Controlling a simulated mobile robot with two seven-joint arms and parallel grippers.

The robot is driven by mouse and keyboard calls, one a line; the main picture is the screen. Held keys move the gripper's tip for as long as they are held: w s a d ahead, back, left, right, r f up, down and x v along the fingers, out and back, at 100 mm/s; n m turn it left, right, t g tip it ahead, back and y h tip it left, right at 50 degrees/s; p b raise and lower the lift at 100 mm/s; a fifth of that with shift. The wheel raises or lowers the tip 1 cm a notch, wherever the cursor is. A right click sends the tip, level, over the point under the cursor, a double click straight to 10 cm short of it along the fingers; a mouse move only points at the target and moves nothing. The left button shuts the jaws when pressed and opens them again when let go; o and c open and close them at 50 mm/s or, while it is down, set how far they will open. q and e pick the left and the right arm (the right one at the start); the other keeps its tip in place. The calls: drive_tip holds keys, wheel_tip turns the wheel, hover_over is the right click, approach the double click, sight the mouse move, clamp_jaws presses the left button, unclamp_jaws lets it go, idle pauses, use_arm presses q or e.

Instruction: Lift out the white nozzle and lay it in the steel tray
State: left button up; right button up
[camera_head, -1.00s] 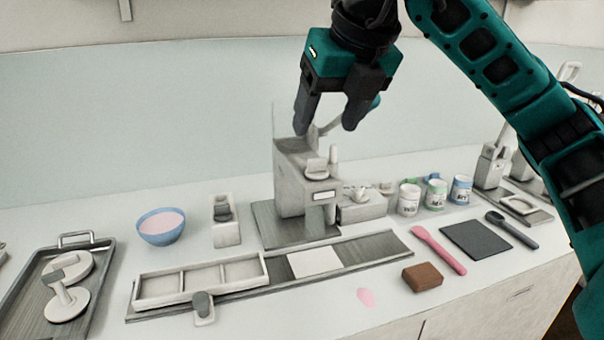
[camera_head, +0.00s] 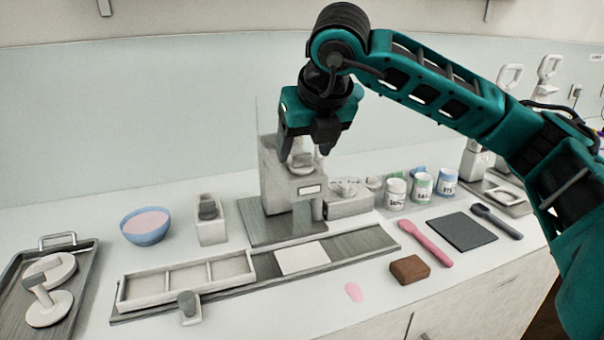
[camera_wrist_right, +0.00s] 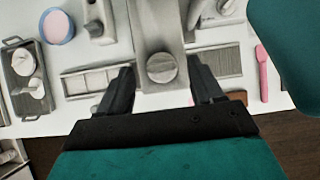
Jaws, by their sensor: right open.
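A pale round-topped piece (camera_head: 303,161) sits on the front of the grey-white mill (camera_head: 272,185); it looks like the white nozzle, but I cannot be sure. It also shows from above in the right wrist view (camera_wrist_right: 161,68). My right gripper (camera_head: 306,146) is open just above the mill, fingers pointing down. In the right wrist view the round top lies between the spread fingers, with gaps on both sides. The steel tray (camera_head: 14,288) is at the far left and holds white disc-and-stem parts (camera_head: 47,290). My left gripper is not in view.
A blue bowl (camera_head: 146,237) of pink cream and a small white holder (camera_head: 211,228) stand left of the mill. A three-part white tray (camera_head: 130,302) lies in front. Several jars (camera_head: 396,192), a pink spatula (camera_head: 428,246) and a brown block (camera_head: 409,270) are to the right.

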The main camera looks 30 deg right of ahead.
drive_tip(key=shift+x, duration=0.85)
drive_tip(key=shift+c, duration=0.3)
clamp_jaws()
